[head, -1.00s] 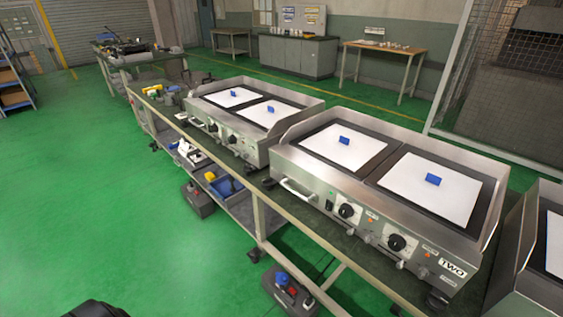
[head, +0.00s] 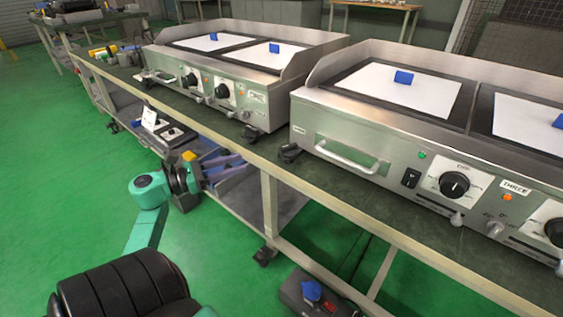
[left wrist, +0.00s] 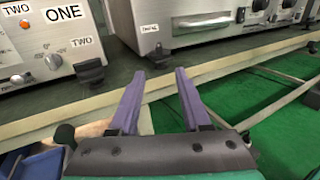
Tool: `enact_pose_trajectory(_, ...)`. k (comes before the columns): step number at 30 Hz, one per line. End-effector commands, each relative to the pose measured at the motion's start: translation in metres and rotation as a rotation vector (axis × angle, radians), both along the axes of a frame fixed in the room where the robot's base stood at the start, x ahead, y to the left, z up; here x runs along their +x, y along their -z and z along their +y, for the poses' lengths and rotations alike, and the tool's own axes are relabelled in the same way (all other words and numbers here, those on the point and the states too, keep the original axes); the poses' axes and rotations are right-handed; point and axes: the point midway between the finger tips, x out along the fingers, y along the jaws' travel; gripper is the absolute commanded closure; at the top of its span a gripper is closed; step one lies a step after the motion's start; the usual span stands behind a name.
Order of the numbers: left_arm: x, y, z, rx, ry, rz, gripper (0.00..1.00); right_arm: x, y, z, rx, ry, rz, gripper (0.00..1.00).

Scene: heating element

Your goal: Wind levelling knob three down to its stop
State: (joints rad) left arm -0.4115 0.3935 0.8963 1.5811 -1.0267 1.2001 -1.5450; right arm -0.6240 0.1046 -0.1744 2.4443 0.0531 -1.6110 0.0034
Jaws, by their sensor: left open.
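A griddle (head: 345,112) at right in the head view has a label THREE (head: 515,187) on its front, beside black dials and small grey knobs (head: 495,228). A black foot (head: 290,153) sits under its left corner. In the left wrist view this foot (left wrist: 160,56) shows just beyond my fingertips, apart from them. I cannot tell which part is levelling knob three. My left gripper (head: 226,162) is open and empty, in front of the bench and below its top. Its purple fingers are spread in the left wrist view (left wrist: 160,77). My right gripper is out of view.
Another griddle (head: 277,60) stands to the left, with a black foot (head: 250,132) at its front right corner. The bench's front rail (head: 330,205) runs between my left gripper and the griddles. A dark box with a blue knob (head: 312,292) is low in front. Green floor is open at left.

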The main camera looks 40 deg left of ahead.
Motion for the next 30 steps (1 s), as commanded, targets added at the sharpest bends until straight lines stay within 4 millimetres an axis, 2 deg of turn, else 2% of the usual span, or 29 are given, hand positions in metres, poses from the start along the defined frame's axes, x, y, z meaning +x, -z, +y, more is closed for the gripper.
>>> enact_pose_trajectory(15, 0.113, -0.003, -0.047, -0.012, -0.003, -0.002, 0.53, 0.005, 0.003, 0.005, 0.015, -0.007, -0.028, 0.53)
enact_pose_trajectory(20, 0.128, -0.002, -0.053, -0.012, -0.003, 0.001, 0.53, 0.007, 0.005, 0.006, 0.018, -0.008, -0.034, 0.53)
enact_pose_trajectory(27, 0.129, -0.002, -0.054, -0.012, -0.004, 0.002, 0.53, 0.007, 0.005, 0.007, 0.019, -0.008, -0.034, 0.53)
enact_pose_trajectory(29, 0.129, -0.002, -0.053, -0.012, -0.004, 0.002, 0.75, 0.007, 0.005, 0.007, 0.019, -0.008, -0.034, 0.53)
enact_pose_trajectory(30, 0.129, -0.002, -0.053, -0.012, -0.004, 0.002, 0.91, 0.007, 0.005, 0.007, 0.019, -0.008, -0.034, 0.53)
